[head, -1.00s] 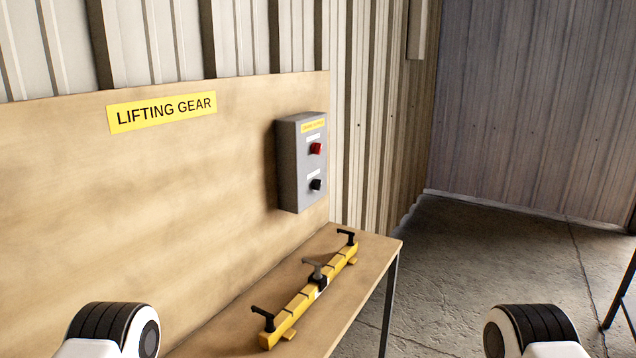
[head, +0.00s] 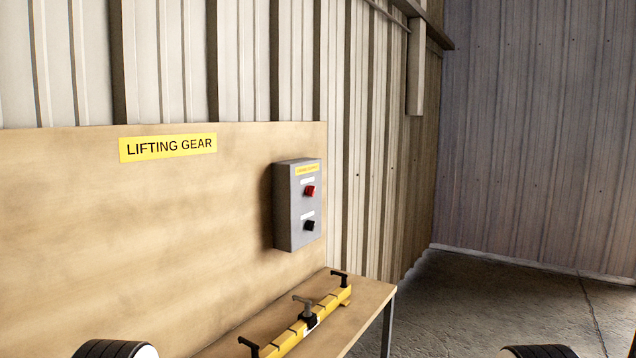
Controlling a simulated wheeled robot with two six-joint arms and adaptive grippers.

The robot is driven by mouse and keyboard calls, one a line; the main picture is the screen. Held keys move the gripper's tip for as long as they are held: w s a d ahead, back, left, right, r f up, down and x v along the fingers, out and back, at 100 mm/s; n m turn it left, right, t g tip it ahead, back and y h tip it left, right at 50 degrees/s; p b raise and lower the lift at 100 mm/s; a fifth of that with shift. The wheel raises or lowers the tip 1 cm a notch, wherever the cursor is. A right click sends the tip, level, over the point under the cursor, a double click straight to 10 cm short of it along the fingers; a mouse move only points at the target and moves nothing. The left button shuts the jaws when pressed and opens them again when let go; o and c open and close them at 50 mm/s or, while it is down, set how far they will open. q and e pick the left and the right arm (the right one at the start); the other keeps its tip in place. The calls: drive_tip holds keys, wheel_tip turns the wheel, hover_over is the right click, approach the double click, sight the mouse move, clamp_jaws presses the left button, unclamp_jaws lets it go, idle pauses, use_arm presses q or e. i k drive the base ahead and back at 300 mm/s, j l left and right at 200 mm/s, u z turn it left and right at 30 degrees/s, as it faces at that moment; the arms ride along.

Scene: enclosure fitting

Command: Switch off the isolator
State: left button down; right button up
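A grey control box (head: 297,206) is mounted on the wooden backboard, right of the "LIFTING GEAR" sign. It has a yellow label (head: 307,169) at the top, too small to read. Below it are a red knob (head: 309,191) and a black knob (head: 309,226), each under a white label. I cannot tell which one is the isolator or how either is set. Parts of my two arms show at the bottom edge, left and right. Neither gripper is in the picture, and nothing of mine is near the box.
A yellow lifting beam (head: 310,325) with black and grey handles lies on the wooden bench (head: 372,292) below the box. The yellow sign (head: 168,147) is on the backboard (head: 130,220). Concrete floor (head: 480,305) is open right of the bench.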

sight(309, 189)
drive_tip(key=i+l, duration=0.35)
drive_tip(key=i+l+u, duration=0.1)
drive_tip(key=i+l, duration=0.25)
drive_tip(key=l, duration=0.15)
drive_tip(key=i+l, duration=0.35)
drive_tip(key=i+l+u, duration=0.1)
drive_tip(key=i+l, duration=0.25)
drive_tip(key=l, duration=0.2)
drive_tip(key=i+l, duration=0.3)
drive_tip(key=l, duration=0.2)
drive_tip(key=i+l+u, duration=0.1)
drive_tip(key=i+l, duration=0.25)
drive_tip(key=l, duration=0.1)
